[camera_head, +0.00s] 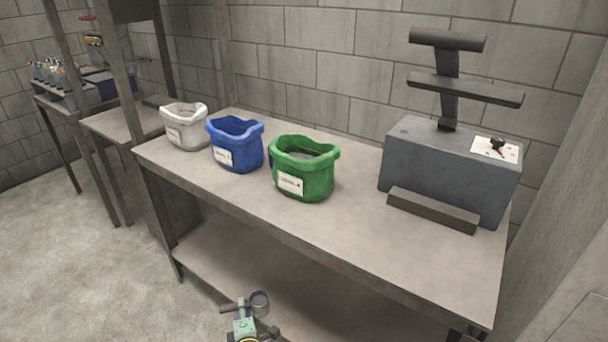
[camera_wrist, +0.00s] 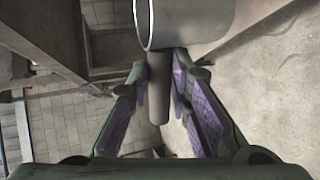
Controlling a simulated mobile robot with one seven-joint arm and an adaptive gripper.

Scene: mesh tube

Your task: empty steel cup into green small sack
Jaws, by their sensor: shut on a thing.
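The steel cup (camera_head: 260,303) is a small grey metal cup with a straight handle, held in front of the table's front edge in the head view. In the wrist view the cup (camera_wrist: 185,22) fills the top middle, and its handle (camera_wrist: 159,90) runs down between the fingers. My gripper (camera_head: 245,312) is shut on the handle; its purple-padded fingers also show in the wrist view (camera_wrist: 160,85). The cup's contents cannot be made out. The green small sack (camera_head: 305,168) stands open on the table with a white label, apart from the cup.
A blue sack (camera_head: 236,144) and a white sack (camera_head: 184,126) stand left of the green one on the table (camera_head: 400,238). A grey box-shaped machine (camera_head: 440,170) with a dark post stands at the right. The table's front middle is clear. A shelf lies below.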

